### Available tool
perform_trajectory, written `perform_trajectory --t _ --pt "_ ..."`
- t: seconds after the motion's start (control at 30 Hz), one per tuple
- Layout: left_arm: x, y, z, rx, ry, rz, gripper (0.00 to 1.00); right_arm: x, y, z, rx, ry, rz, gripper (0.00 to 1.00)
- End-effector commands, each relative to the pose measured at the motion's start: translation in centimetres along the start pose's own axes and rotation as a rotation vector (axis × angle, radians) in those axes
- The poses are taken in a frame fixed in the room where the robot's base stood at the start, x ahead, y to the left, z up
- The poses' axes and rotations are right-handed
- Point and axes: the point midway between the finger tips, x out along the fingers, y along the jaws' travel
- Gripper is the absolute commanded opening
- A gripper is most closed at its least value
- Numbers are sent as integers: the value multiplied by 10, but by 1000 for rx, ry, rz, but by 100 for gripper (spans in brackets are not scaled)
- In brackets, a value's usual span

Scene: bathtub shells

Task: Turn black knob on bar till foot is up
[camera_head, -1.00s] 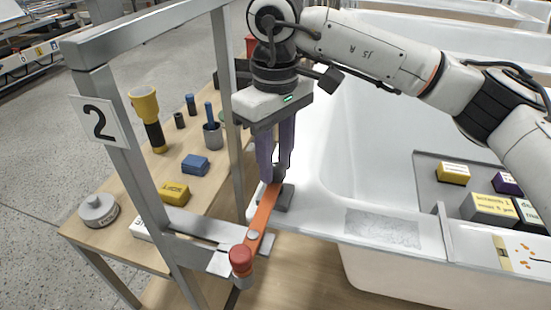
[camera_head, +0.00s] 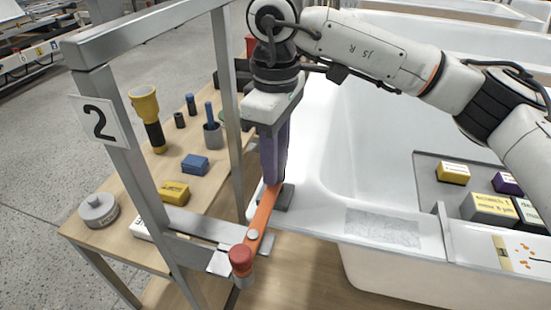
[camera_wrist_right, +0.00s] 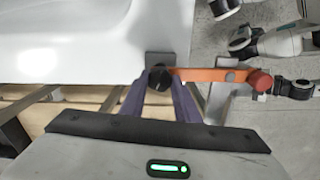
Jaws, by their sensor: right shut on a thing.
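The orange bar (camera_head: 262,216) runs from a red cap (camera_head: 241,257) at its near end to a grey foot (camera_head: 284,197) by the bathtub rim (camera_head: 318,205). In the right wrist view the black knob (camera_wrist_right: 159,78) sits at the bar's end, in front of the grey foot (camera_wrist_right: 166,59). My right gripper (camera_head: 272,178) points down and its purple fingers are shut on the knob, which they hide in the head view. The right wrist view shows the fingertips (camera_wrist_right: 160,84) on either side of it. I cannot tell whether the foot touches the rim. My left gripper is not in view.
A grey metal frame (camera_head: 130,170) with a number 2 sign (camera_head: 99,121) stands left of the bar. A wooden bench (camera_head: 118,250) behind it holds a yellow torch (camera_head: 147,112) and several small items. A grey tray (camera_head: 428,175) with boxes lies inside the tub at right.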

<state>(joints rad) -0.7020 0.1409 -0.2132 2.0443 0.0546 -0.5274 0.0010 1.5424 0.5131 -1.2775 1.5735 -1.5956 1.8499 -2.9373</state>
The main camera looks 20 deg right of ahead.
Motion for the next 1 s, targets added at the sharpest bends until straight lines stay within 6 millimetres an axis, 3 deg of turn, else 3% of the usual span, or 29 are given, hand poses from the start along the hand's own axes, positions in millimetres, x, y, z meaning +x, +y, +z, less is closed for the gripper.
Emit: perform_trajectory --t 0.13,0.17,0.27,0.63,1.0 --pt "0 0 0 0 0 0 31 -1 0 0 1 1 1 6" --pt "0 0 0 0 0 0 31 -1 0 0 1 1 1 34" --pt "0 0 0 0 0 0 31 -1 0 0 2 1 1 48" --pt "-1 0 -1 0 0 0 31 -7 0 0 2 1 1 48" --pt "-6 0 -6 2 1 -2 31 -76 0 0 2 3 2 48"
